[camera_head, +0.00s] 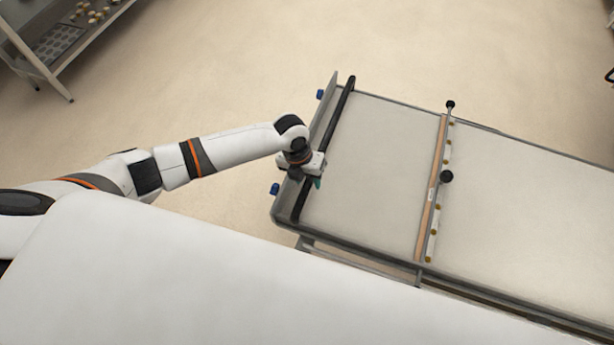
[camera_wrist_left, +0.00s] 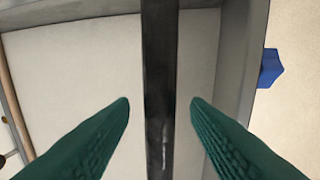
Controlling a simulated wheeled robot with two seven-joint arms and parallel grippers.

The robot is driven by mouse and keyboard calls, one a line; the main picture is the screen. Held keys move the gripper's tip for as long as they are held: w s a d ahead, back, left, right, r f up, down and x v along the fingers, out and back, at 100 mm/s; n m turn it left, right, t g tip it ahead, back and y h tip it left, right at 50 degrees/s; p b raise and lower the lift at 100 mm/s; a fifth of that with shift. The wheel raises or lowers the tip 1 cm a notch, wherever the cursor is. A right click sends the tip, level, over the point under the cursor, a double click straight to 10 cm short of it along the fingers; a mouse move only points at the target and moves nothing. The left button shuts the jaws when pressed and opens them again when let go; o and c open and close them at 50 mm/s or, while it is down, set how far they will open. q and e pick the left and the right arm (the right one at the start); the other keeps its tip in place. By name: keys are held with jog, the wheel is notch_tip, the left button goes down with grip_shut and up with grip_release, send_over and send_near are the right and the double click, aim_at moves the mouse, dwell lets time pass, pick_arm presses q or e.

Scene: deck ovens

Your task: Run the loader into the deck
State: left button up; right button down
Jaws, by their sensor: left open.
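The loader (camera_head: 380,160) is a long, pale flat bed with a grey frame, reaching from the middle of the head view to its right edge. A black push bar (camera_head: 339,108) runs across its left end. It also shows upright in the left wrist view (camera_wrist_left: 160,60). My left gripper (camera_head: 316,181) is at this bar. In the left wrist view its two green fingers (camera_wrist_left: 160,104) are open, one on each side of the bar, with gaps between. No deck opening is in view. My right gripper is not in view.
A wooden crosspiece (camera_head: 431,205) with black knobs lies across the loader. Blue parts (camera_head: 275,189) stick out at its left end. A rack (camera_head: 50,45) with small items stands at upper left. Open floor (camera_head: 230,70) lies behind my left arm.

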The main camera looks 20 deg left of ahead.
pick_arm(q)
jog(key=shift+c, duration=0.3)
grip_shut()
